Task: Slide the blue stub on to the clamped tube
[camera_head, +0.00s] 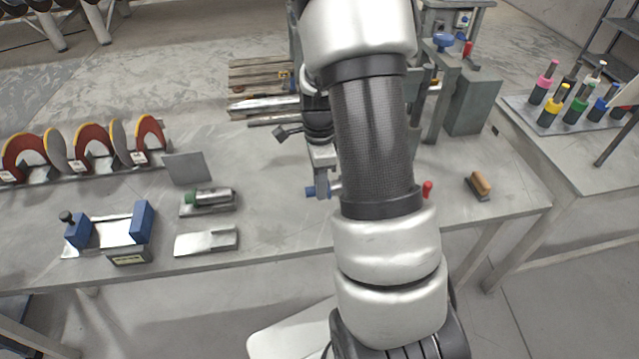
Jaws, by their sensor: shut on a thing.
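The blue stub (311,191) shows as a short blue cylinder end, lying roughly level at my fingertips, with a bit of grey metal to its right. My gripper (323,182) points down over the bench and is shut on the stub. My own arm covers the area just right of it. I cannot make out the clamped tube, and whether the stub touches it cannot be told. A red handle end (427,188) shows at the right edge of my arm.
A green-ended stub (208,197) lies on a holder at left. Beside it are a flat metal plate (206,242), a blue-jawed vise (142,222) and a rack of discs (92,150). A wooden-handled brush (480,184) lies at right. The front middle bench is clear.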

